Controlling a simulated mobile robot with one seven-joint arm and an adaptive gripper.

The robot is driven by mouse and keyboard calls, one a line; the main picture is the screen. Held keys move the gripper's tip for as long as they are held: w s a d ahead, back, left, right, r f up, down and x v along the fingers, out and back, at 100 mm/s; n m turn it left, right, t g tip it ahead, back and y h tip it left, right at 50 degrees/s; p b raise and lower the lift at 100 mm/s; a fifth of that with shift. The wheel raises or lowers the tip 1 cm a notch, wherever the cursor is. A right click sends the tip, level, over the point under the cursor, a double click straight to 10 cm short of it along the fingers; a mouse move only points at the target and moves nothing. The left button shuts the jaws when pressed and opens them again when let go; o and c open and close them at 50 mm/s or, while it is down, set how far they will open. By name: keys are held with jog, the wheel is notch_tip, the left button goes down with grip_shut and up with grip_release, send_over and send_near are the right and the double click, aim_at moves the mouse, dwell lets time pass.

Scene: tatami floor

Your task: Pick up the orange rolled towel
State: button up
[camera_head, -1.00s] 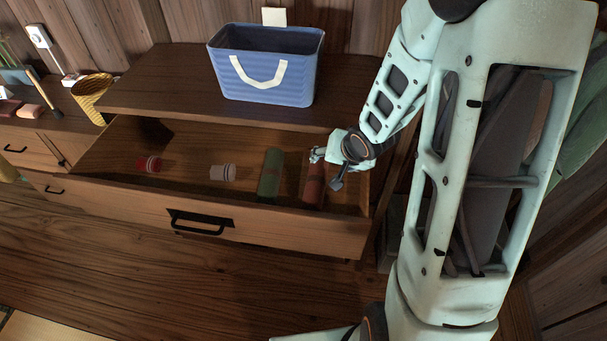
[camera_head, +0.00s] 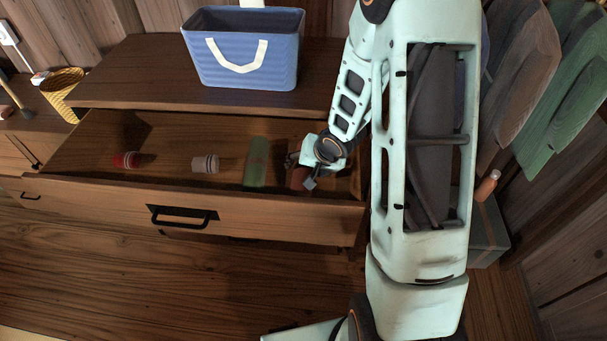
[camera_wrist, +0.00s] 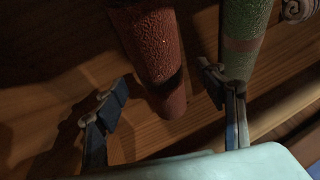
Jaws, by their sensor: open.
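The orange rolled towel, a reddish-orange roll with a dark band, lies in the open drawer. In the wrist view the towel (camera_wrist: 152,45) runs between my two fingers, its near end uncovered. In the head view the towel (camera_head: 298,180) is mostly hidden behind my gripper (camera_head: 301,171). My gripper (camera_wrist: 162,88) is open, with one finger on each side of the towel. No clear contact shows. The right finger is in the narrow space beside a green roll (camera_wrist: 243,40).
The open drawer (camera_head: 150,205) also holds the green roll (camera_head: 257,162), a white roll (camera_head: 205,164) and a red roll (camera_head: 127,160). A blue basket (camera_head: 245,65) stands on the cabinet top (camera_head: 140,85), above the drawer. A dark box (camera_head: 487,240) is at the right.

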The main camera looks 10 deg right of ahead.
jog(key=x, duration=0.2)
jog(key=shift+w+f, duration=0.1)
jog(key=shift+f, duration=0.15)
jog(key=c, duration=1.3)
jog(key=shift+r, duration=0.1)
